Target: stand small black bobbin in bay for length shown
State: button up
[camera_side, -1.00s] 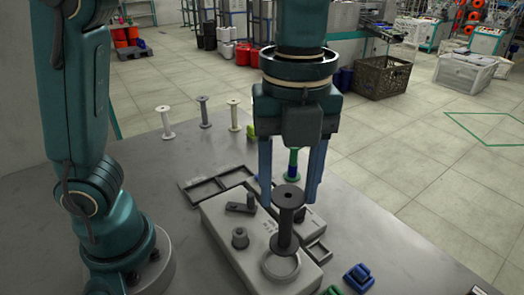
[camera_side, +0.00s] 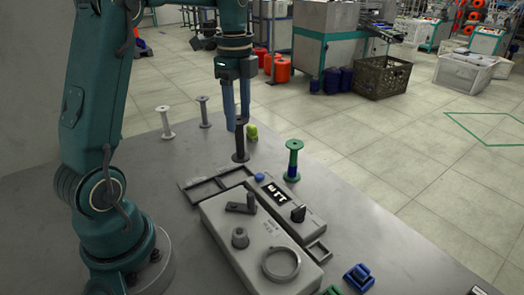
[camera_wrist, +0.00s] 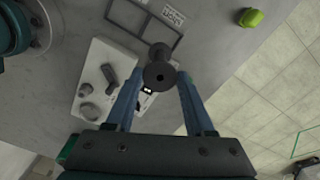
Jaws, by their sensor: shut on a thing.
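The small black bobbin (camera_side: 240,143) is upright between the fingers of my gripper (camera_side: 237,122), which is shut on it. In the side view it appears at the far end of the dark divided tray (camera_side: 203,193); I cannot tell whether its foot touches anything. The wrist view shows the bobbin (camera_wrist: 160,74) end-on between the fingertips (camera_wrist: 158,80), with the tray (camera_wrist: 128,30) and its pale labels beyond. The tray's visible bays look empty. The grey counter unit (camera_side: 300,212) has a dark display with white marks that I cannot read for sure.
The grey winder (camera_side: 240,265) has an empty ring at its front. A green and blue bobbin (camera_side: 293,160) stands right of the tray. White (camera_side: 166,122) and grey (camera_side: 204,112) bobbins stand at the back left. A yellow-green object (camera_side: 252,132) sits behind my gripper.

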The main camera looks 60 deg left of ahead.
jog(key=shift+s+a+f+n, duration=0.1)
jog(key=shift+s+a+n, duration=0.1)
jog(key=shift+a, duration=0.25)
jog(key=shift+s+a+f+n, duration=0.1)
jog(key=shift+s+a+n, duration=0.1)
jog(key=shift+a, duration=0.2)
jog(key=shift+a+f, duration=0.1)
jog(key=shift+f, duration=2.2)
jog(key=shift+f, duration=0.9)
jog(key=o, duration=1.1)
jog(key=shift+o, duration=0.2)
